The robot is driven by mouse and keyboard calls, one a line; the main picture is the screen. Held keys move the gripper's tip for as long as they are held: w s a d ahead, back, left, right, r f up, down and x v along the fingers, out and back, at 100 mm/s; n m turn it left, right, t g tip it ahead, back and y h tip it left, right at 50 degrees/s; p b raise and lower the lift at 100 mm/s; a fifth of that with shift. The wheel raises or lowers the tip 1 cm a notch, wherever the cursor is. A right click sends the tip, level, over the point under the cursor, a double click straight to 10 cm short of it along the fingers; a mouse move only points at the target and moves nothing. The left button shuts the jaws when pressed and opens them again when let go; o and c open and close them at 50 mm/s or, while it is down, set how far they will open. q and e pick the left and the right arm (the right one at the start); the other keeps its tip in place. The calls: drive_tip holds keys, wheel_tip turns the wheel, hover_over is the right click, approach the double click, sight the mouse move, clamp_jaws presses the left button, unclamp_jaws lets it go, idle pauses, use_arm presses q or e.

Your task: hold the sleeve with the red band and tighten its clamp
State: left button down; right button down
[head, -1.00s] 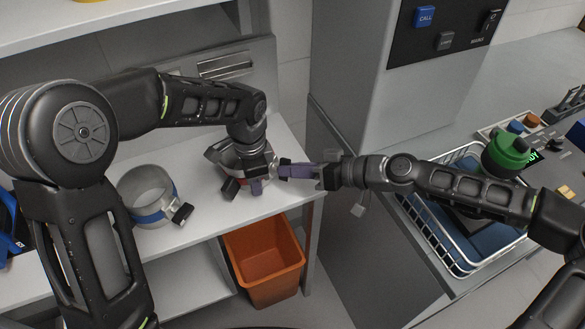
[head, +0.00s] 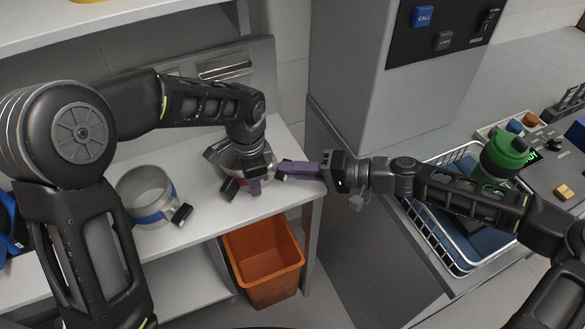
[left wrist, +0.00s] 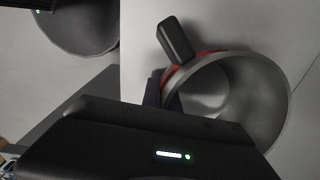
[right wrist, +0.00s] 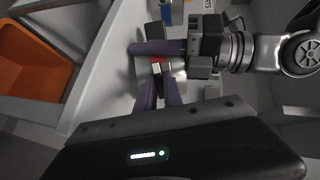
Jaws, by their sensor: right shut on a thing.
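The grey sleeve with the red band (left wrist: 245,95) stands on the shelf, partly covered in the head view by my left gripper (head: 252,178). In the left wrist view its open mouth shows, with a black clamp part (left wrist: 175,38) beside the red band. My left gripper's purple finger lies against the sleeve; whether both fingers close on its wall is hidden. My right gripper (head: 282,172) reaches in from the right, purple fingers close together. In the right wrist view its fingertips (right wrist: 158,82) are shut on a small pale end of the clamp (right wrist: 157,68), in front of the red band.
A second sleeve with a blue band (head: 150,218) stands to the left on the shelf (head: 215,218). An orange bin (head: 265,262) is below the shelf's front edge. A white wire basket (head: 440,240) and a green-topped item (head: 505,155) are to the right.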

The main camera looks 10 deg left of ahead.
drive_tip(key=shift+m, duration=0.4)
drive_tip(key=shift+r, duration=0.1)
drive_tip(key=c, duration=1.5)
unclamp_jaws()
drive_tip(key=shift+o, duration=0.2)
drive_tip(key=v, duration=0.7)
drive_tip(key=shift+d, duration=0.25)
use_arm(q)
drive_tip(key=c, duration=2.1)
unclamp_jaws()
drive_tip(key=o, duration=0.5)
